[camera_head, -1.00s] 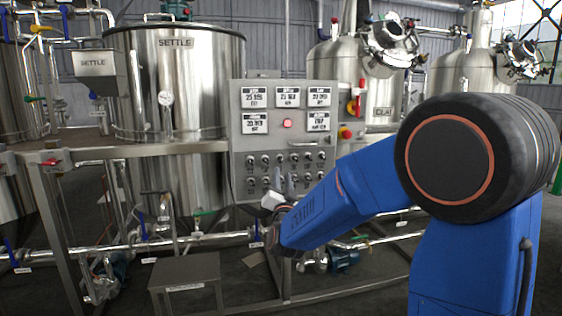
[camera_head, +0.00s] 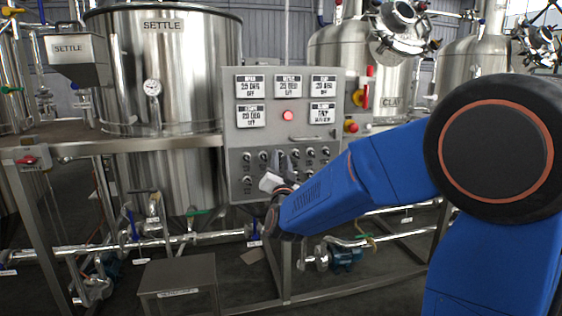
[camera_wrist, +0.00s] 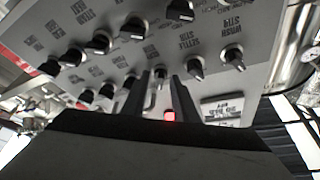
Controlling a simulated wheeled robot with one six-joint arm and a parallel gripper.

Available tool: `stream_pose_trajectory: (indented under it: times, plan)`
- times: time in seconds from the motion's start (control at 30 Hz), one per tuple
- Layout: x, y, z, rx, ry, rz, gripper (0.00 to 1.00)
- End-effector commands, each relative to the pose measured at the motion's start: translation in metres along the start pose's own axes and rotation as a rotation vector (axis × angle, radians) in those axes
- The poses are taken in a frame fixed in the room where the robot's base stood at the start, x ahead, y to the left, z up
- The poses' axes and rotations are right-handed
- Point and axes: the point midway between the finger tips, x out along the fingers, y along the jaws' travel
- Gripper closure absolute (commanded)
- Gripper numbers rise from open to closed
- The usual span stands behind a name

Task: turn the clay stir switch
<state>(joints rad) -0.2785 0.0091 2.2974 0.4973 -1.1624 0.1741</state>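The grey control panel (camera_head: 235,150) carries rows of black knob switches, and my gripper is at its lower middle in the head view. In the wrist view the panel appears upside down. My gripper (camera_wrist: 160,78) is open, with its two dark fingers apart. A small knob (camera_wrist: 160,74) shows between the fingertips; it looks like the third in the row after the wash stir knob (camera_wrist: 233,57) and the settle stir knob (camera_wrist: 195,68). Its label is too blurred to read surely as clay stir. I cannot tell whether the fingers touch it.
Other knobs (camera_wrist: 130,82) stand close beside the fingers. A lit red lamp (camera_head: 288,115) and display plates (camera_head: 288,86) are higher on the panel. A red-and-yellow switch (camera_head: 361,96) is at its right side. A settle tank (camera_head: 185,75) stands left, the clay tank (camera_head: 395,85) right.

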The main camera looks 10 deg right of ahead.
Motion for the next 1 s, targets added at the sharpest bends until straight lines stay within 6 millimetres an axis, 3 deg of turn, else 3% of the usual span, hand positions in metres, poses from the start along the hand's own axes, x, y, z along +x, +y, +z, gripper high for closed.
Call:
stream_pose_trajectory:
  times: [0.03, 0.1, 0.13, 0.57, 1.0]
  plan:
    - [0.0, 0.0, 0.0001, 0.0, 0.0, 0.0, 0.81]
    - [0.0, 0.0001, 0.0001, 0.0, 0.0, 0.0, 0.97]
    - [0.0, 0.0001, 0.0001, 0.0, 0.0, 0.0, 1.0]
    - [-0.0001, 0.0015, 0.0002, -0.063, 0.0, -0.025, 1.0]
    - [0.0004, 0.0055, -0.0008, -0.39, -0.001, -0.159, 1.0]
